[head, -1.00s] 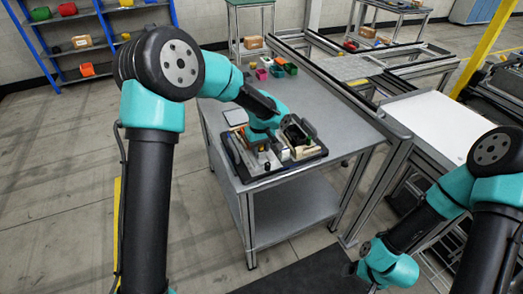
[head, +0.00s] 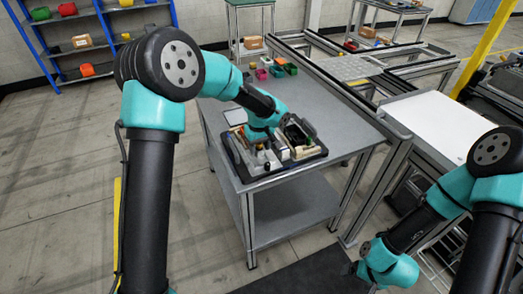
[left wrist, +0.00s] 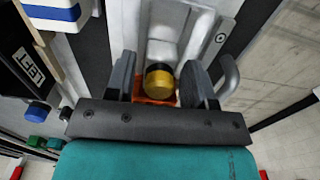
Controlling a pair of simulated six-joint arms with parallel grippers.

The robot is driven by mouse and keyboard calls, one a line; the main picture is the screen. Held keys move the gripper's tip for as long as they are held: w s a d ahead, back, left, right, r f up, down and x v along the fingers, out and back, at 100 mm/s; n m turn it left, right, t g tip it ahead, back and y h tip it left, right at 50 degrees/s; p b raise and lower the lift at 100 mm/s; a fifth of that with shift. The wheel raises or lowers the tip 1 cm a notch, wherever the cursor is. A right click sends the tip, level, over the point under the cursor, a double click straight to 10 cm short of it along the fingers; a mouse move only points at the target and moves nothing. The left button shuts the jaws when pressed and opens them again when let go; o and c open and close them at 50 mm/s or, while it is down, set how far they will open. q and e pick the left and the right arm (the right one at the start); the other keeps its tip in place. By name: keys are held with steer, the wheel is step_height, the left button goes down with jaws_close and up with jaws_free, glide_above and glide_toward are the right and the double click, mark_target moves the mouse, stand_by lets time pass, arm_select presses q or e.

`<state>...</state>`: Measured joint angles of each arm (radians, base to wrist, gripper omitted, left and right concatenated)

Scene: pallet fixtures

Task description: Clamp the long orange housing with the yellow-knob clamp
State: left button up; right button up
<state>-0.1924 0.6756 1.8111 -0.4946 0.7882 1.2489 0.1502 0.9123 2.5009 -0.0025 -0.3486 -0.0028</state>
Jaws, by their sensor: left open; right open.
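My left gripper (left wrist: 161,82) is open in the left wrist view, with one finger on each side of the yellow-and-black knob (left wrist: 159,80). No clear contact shows. A small part of an orange piece (left wrist: 140,92), perhaps the housing, shows around and below the knob; the gripper body hides the rest. A pale metal plate with a channel (left wrist: 205,28) lies beyond the knob. In the head view my left wrist is over the dark pallet (head: 246,176) on the table and covers the clamp area. My right gripper is out of view; only its arm shows at the lower right.
Coloured bins (head: 277,69) sit at the table's back. A curved bar (left wrist: 229,76) stands close to the right finger. The grey table (head: 340,125) is clear to the right.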

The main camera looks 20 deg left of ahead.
arm_select(q)
steer(key=shift+r, duration=0.1)
steer(key=shift+r, duration=3.9)
